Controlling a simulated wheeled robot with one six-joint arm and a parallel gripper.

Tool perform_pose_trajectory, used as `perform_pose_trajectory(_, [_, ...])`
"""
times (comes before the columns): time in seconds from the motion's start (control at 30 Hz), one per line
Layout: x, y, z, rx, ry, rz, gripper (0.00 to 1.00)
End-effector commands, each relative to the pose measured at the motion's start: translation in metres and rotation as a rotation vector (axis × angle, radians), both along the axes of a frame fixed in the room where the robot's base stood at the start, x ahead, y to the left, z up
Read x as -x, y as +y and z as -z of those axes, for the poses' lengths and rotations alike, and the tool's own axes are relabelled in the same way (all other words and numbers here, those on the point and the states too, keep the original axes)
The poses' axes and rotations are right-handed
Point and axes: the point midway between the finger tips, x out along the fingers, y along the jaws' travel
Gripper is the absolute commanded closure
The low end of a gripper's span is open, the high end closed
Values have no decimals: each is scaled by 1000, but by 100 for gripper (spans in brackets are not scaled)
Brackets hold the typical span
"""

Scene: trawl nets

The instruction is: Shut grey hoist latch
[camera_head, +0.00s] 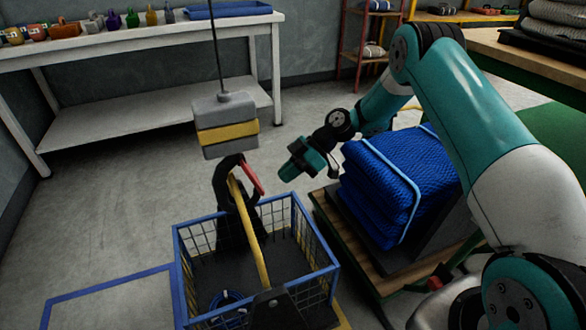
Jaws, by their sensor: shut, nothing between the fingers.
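The grey hoist block (225,112) with a yellow band hangs on a cable over the blue wire crate. A black hook (222,185) hangs below it. The red latch (253,178) slants down and right from the hook's top. Its lower end appears to stick out, apart from the hook's dark body. The crate's yellow handle bar (249,226) passes up by the hook; whether it sits inside is unclear. My gripper (290,171), at the end of my teal arm, is shut and empty, a little right of the latch and apart from it. Its fingertips are hard to make out.
The blue crate (325,268) stands on the floor. A pallet (328,225) with folded blue netting (385,185) stands close on its right. A white bench (130,118) with bottles and a blue tray (228,10) is behind. Floor left of the crate is clear.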

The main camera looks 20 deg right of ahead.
Motion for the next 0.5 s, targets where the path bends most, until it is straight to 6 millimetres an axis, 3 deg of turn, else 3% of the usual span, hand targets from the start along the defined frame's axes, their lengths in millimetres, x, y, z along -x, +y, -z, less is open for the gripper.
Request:
perform_pose_trajectory(0.2, [1, 13, 24, 1, 1, -2, 100])
perform_pose_trajectory(0.5, [2, 30, 40, 1, 0, 0, 100])
